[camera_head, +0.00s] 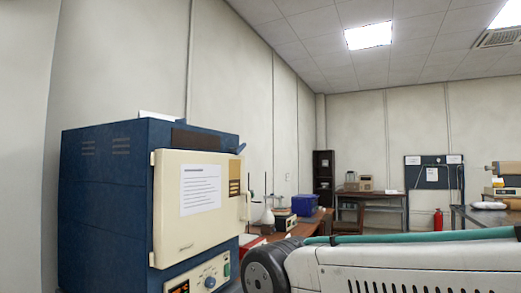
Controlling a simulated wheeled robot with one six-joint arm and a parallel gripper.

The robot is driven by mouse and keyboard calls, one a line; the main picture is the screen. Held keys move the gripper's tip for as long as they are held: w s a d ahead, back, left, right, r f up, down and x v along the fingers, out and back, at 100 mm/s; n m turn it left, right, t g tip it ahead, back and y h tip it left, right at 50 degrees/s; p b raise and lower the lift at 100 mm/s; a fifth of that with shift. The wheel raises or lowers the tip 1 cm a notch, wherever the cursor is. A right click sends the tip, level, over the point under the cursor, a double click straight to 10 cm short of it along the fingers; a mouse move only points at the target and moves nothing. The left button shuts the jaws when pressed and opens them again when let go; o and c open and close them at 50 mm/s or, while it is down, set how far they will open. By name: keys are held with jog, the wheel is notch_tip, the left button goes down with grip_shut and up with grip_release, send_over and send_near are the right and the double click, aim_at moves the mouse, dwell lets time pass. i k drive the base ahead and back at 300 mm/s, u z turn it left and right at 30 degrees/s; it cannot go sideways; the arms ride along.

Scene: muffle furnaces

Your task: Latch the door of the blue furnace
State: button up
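The blue furnace (103,205) stands at the left, its front turned toward the right. Its cream door (188,232) covers the upper front and carries a white paper sheet (200,190). Hinge-like tabs show on the door's left edge, and a small pale handle or latch part (245,206) is at its right edge. The door looks shut or nearly so; I cannot tell whether a gap remains or how the latch sits. My gripper is out of view; only a white link of my arm with a dark joint shows at the lower right, right of the furnace.
A control panel (208,278) with a dial is below the door. Behind, a brown bench holds a white flask (267,216) and a blue box (304,204). A red extinguisher (438,220) stands farther back. My arm hides the lower right.

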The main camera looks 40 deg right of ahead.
aim_at(242, 148)
jog(key=k, duration=0.65)
jog(key=z, duration=0.9)
jog(key=i, duration=0.55)
jog(key=z, duration=0.5)
jog(key=i, duration=0.7)
jog(key=u, duration=0.85)
jog(key=i, duration=0.55)
jog(key=u, duration=0.65)
